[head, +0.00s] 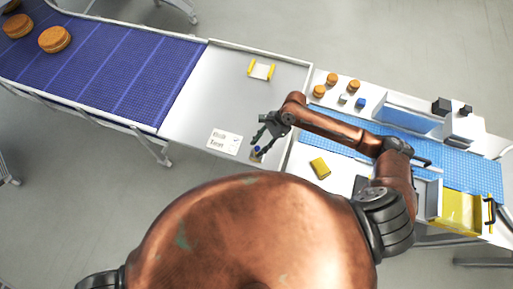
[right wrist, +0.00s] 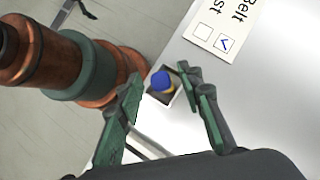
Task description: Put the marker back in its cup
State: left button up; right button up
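The marker (right wrist: 161,80) shows its blue end and a bit of yellow in the right wrist view. It stands in a small square cup (right wrist: 150,100) with pale walls and a dark inside. In the head view the marker (head: 259,150) and cup (head: 255,157) sit near the front edge of the grey table, right of the card. My right gripper (right wrist: 161,74) is open, its two green-padded fingers apart on either side of the marker, with visible gaps. In the head view my right gripper (head: 259,140) is just above the cup. My left gripper is out of view.
A checklist card (head: 225,141) with one ticked box lies beside the cup. A yellow-ended holder (head: 261,70) lies farther back. A blue belt (head: 110,70) with round filled items is at left. A yellow sponge-like block (head: 320,168) and a yellow bin (head: 459,211) are at right.

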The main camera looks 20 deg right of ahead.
jog(key=v, duration=1)
jog(key=shift+b, duration=0.4)
jog(key=shift+r, duration=0.1)
